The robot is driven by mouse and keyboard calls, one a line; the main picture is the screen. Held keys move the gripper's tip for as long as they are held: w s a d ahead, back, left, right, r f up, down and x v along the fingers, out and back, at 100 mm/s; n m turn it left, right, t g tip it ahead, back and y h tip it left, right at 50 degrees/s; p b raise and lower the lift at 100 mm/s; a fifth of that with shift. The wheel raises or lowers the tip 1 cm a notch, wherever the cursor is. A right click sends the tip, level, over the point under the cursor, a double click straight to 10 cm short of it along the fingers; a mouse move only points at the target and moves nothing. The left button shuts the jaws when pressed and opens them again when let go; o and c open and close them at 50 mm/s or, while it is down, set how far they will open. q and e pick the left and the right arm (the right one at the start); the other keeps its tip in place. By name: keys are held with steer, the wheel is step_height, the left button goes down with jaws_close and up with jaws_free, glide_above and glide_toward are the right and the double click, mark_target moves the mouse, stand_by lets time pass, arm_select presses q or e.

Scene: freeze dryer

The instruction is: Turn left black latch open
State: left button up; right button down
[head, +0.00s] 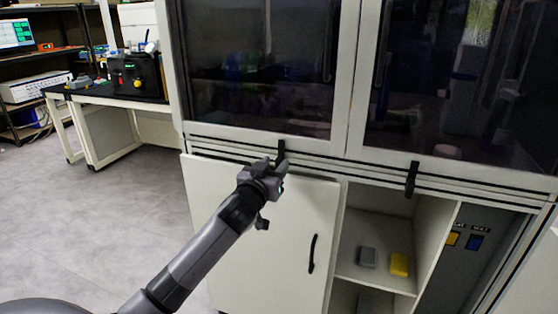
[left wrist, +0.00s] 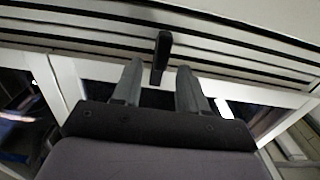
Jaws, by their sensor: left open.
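The left black latch (head: 281,153) is on the pale rail below the left dark glass door of the freeze dryer. It points up and down in the head view. My left gripper (head: 272,164) is right by it. In the left wrist view, the latch (left wrist: 161,57) shows between and just beyond the two fingers of my left gripper (left wrist: 157,82), which is open. The latch looks upright there, and I cannot tell whether a finger touches it. The right black latch (head: 411,179) sits further right on the same rail. My right gripper is not in view.
Below the rail is a white cabinet door (head: 265,225) with a black handle (head: 312,253). An open shelf beside it holds a grey block (head: 367,257) and a yellow block (head: 399,265). A workbench (head: 95,97) stands at the left back, with clear grey floor before it.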

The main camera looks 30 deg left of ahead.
mark_target(277, 162)
arm_select(q)
steer(key=shift+x, duration=1.9)
jaws_close()
